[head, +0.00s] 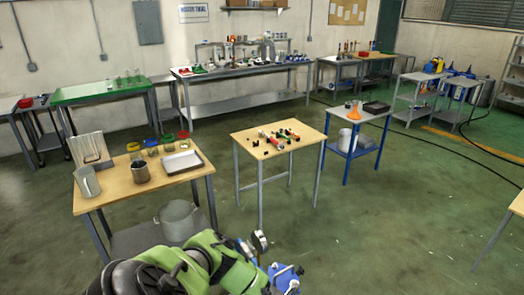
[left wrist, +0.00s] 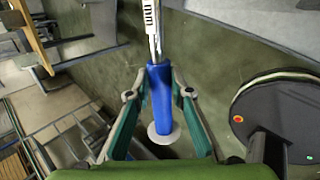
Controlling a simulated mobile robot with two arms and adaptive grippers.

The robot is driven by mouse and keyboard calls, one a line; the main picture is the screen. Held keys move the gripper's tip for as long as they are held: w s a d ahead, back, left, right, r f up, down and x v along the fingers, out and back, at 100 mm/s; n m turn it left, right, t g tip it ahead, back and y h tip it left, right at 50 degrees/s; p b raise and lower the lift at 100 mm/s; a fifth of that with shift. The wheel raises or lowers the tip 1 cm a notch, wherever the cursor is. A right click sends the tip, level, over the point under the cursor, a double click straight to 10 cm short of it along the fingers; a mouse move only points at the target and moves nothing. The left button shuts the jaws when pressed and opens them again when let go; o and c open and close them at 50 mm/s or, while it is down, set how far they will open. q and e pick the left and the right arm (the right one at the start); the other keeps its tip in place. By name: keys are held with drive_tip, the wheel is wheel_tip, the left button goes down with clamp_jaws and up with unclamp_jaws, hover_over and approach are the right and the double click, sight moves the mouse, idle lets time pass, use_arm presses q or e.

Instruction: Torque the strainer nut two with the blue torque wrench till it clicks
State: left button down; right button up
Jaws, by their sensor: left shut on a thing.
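The blue torque wrench (left wrist: 160,92) has a blue handle with a pale end cap and a silver shaft bearing dark markings. In the left wrist view my left gripper (left wrist: 158,96) is shut around its handle, a green-and-grey finger on each side. The shaft runs out of the top of that view, so the wrench head is hidden. In the head view a blue fitting with silver bolts (head: 285,278), possibly the strainer, shows at the bottom edge, partly cut off. I cannot tell which nut is number two, or whether the wrench touches it. My right gripper is in neither view.
A wooden-topped table (head: 110,200) with jars and a tray is at left. A smaller tool table (head: 250,147) stands mid-room. Green floor lies open to the right.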

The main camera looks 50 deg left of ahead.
use_arm(q)
drive_tip(key=w+d+n+g+h+b, duration=0.4)
drive_tip(key=w+d+n+b, duration=0.7)
drive_tip(key=b, duration=0.3)
drive_tip(key=shift+w+d+g+h, duration=0.3)
drive_tip(key=shift+w+d+g, duration=0.15)
drive_tip(key=shift+g, duration=0.45)
drive_tip(key=shift+r, duration=0.1)
